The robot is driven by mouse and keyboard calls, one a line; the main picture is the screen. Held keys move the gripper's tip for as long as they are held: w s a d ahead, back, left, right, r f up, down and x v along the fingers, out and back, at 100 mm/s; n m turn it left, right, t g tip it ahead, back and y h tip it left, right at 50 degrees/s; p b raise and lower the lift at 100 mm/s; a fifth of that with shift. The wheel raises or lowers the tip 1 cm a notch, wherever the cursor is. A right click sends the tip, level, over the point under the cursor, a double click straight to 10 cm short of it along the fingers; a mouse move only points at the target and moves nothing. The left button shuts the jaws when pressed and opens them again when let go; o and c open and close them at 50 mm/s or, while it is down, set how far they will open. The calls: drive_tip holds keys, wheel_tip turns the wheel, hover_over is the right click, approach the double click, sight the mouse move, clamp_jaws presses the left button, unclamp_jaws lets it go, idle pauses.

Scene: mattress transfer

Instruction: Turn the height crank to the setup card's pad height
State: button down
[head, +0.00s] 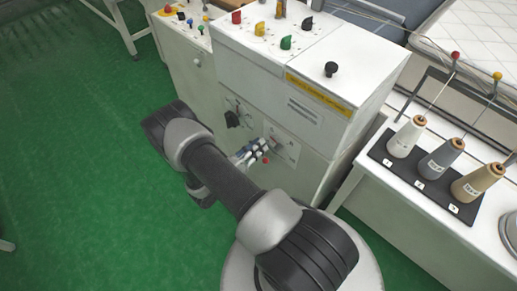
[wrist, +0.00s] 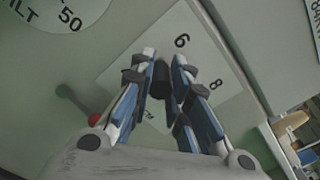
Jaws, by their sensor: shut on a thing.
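My gripper (head: 253,152) is at the front of the white machine cabinet, beside a white scale plate (head: 283,147). In the wrist view my gripper (wrist: 164,58) is closed around a black cylindrical grip (wrist: 160,80), apparently the height crank's handle. The white scale plate (wrist: 205,55) behind it shows a 6 and an 8. The fingers hide part of the plate, and I cannot make out a pointer. A grey lever with a red knob (wrist: 94,119) sits left of the fingers; its red knob (head: 265,160) also shows in the head view. I cannot pick out a readable setup card.
A black knob (head: 232,118) is on the panel left of the crank, and part of a tilt dial (wrist: 68,12) shows. Coloured knobs stand on the cabinet top. Thread cones (head: 441,159) stand on a table at right. Green floor at left is open.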

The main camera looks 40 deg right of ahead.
drive_tip(key=shift+s+f+n+b, duration=0.1)
drive_tip(key=shift+f+n+b, duration=0.4)
drive_tip(key=shift+n, duration=1.15)
drive_tip(key=shift+s+f+n+b, duration=0.15)
drive_tip(key=shift+f+n, duration=0.75)
drive_tip(key=shift+n, duration=0.8)
drive_tip(key=shift+s+f+n+b, duration=0.1)
drive_tip(key=shift+f+n+b, duration=0.4)
drive_tip(key=shift+n, duration=1.15)
drive_tip(key=shift+f, duration=0.3)
drive_tip(key=c, duration=1.7)
unclamp_jaws()
drive_tip(key=shift+o, duration=0.6)
drive_tip(key=shift+a, duration=0.1)
drive_tip(key=shift+a+f, duration=0.25)
drive_tip(key=shift+a, duration=0.35)
drive_tip(key=shift+o, duration=0.5)
drive_tip(key=s+a, duration=0.1)
drive_tip(key=a, duration=0.9)
drive_tip(key=shift+r, duration=0.4)
drive_tip(key=shift+w+a+f, duration=0.1)
drive_tip(key=shift+w+a, duration=0.05)
drive_tip(key=shift+a, duration=0.2)
